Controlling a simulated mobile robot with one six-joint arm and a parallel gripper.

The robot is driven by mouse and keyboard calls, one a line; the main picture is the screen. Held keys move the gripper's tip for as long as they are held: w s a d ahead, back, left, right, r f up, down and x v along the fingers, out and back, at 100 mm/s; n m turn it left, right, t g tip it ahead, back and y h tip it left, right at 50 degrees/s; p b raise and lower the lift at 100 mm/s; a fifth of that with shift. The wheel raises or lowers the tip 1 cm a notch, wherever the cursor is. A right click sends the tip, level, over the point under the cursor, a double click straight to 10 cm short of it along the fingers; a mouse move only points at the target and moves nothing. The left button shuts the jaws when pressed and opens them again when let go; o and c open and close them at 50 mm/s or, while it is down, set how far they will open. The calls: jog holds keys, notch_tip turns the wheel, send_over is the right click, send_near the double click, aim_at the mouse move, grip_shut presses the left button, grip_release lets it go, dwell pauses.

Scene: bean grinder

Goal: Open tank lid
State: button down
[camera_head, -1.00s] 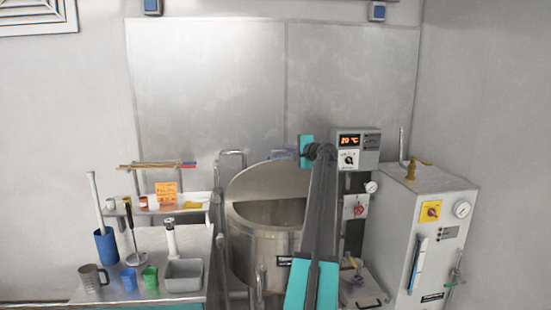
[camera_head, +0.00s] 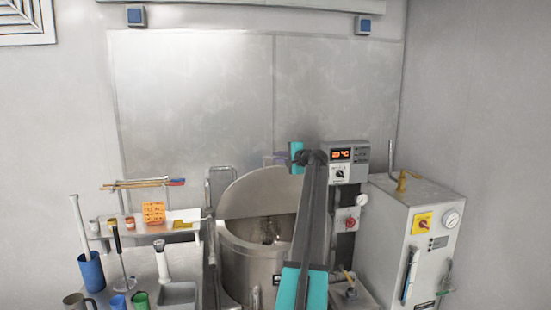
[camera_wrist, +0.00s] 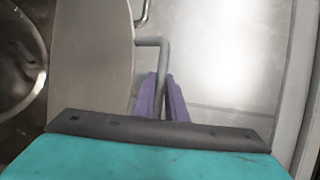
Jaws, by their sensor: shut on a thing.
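The round steel tank (camera_head: 250,265) stands at the middle bottom of the head view, its mouth open and its dark inside partly showing. Its lid (camera_head: 258,195) is raised, standing steeply behind the opening. In the wrist view the lid (camera_wrist: 95,60) is the grey plate left of my fingers, with the tank's inside (camera_wrist: 15,75) further left. My gripper (camera_wrist: 161,92) has purple fingers shut on the lid's grey bar handle (camera_wrist: 152,41). In the head view my gripper (camera_head: 280,158) is small near the lid's upper right edge; its grip is hard to see there.
A control box (camera_head: 346,163) with a lit display stands right of my arm. A white cabinet (camera_head: 405,235) with a gauge is further right. A bench (camera_head: 160,265) with cups and tools is at left. The steel wall panel (camera_head: 200,100) is behind the lid.

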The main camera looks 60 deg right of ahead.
jog(key=c, duration=1.8)
grip_release()
jog(key=shift+s+d, duration=0.25)
jog(key=shift+s, duration=0.05)
jog(key=shift+w+a, duration=0.2)
jog(key=shift+s+a+b, duration=0.35)
jog(key=shift+s+b, duration=0.1)
jog(key=shift+s, duration=0.2)
jog(key=b+v, duration=0.4)
jog(key=v, duration=0.8)
jog(key=shift+s+r, duration=0.15)
jog(key=shift+s, duration=0.15)
